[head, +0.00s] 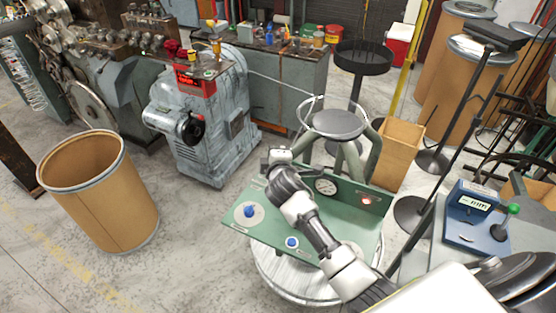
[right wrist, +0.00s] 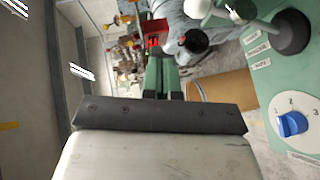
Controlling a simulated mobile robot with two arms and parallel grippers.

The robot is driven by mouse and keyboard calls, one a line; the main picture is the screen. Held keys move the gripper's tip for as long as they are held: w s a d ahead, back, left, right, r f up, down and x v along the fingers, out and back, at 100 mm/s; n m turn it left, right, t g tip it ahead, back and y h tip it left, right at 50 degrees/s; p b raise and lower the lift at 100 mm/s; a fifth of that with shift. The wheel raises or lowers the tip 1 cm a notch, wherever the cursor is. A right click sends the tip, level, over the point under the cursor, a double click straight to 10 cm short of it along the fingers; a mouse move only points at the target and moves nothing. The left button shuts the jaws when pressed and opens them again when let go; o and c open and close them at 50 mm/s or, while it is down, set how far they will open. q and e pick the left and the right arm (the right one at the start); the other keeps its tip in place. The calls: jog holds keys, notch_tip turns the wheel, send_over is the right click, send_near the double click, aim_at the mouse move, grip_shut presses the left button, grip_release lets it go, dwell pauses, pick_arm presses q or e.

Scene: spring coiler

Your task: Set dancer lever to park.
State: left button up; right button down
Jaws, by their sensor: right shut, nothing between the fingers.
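The green control panel (head: 335,225) stands low in front of me in the head view. My right gripper (head: 272,160) is at its far left corner, with my arm crossing the panel. In the right wrist view my right gripper (right wrist: 164,75) is shut and empty, its fingers pointing away. What looks like the dancer lever (right wrist: 290,32) stands on the panel at the top right, with a dark round base and a pale shaft leaning left to the top edge. It is apart from the fingers. Three small labels sit beside it, too small to read surely. My left gripper is not in view.
The panel carries a blue dial knob (head: 250,211), a smaller blue knob (head: 291,242), a gauge (head: 325,186) and a red lamp (head: 366,200). A fibre drum (head: 105,195) stands left; a grey machine (head: 205,130) stands behind. Floor between them is clear.

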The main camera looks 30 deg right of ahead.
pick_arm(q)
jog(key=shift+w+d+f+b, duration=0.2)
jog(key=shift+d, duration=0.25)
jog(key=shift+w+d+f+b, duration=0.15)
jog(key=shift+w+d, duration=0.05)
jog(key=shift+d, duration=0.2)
pick_arm(e)
jog(key=s+r, duration=0.3)
jog(key=s, duration=0.2)
jog(key=shift+s+a, duration=0.25)
jog(key=shift+a, duration=0.2)
jog(key=shift+s+r, duration=0.1)
